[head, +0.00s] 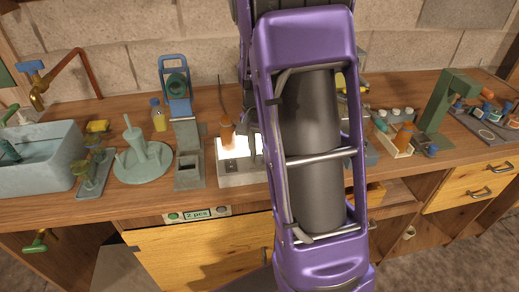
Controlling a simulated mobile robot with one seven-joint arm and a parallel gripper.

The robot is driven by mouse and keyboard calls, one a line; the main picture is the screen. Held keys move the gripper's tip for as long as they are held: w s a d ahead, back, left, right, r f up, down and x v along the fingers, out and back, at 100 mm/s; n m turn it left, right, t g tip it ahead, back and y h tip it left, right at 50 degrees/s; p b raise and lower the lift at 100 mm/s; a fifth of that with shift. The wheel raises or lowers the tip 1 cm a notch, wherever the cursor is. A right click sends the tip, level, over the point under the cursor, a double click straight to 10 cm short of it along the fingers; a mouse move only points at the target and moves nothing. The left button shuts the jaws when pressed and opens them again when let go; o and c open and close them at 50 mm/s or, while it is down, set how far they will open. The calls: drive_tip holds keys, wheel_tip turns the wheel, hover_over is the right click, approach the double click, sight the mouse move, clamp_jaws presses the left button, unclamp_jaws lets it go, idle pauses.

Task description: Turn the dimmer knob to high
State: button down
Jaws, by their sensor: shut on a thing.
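A pale box with a brightly lit top (240,176) stands near the front edge of the bench, left of my arm. An orange-brown piece (227,130) with a thin dark stem above it stands at the lit top. My gripper (253,140) is a small grey shape at the right part of this box, mostly hidden behind my purple arm. It is shut on what appears to be the dimmer knob. The knob itself is hidden, so its setting cannot be read.
Left of the box are a grey block stand (188,177), a green round-based device (143,163) and a sink (38,175). Right of my arm are a small tray with an orange jar (403,135) and a green press (441,105). Drawers lie below.

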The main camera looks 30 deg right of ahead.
drive_tip(key=shift+m+p, duration=0.5)
drive_tip(key=shift+m, duration=1)
drive_tip(key=c, duration=0.6)
unclamp_jaws()
drive_tip(key=r, duration=1.7)
drive_tip(key=shift+w+a+r+p, duration=0.1)
drive_tip(key=shift+w+r+p, duration=0.1)
drive_tip(key=shift+w+p, duration=0.15)
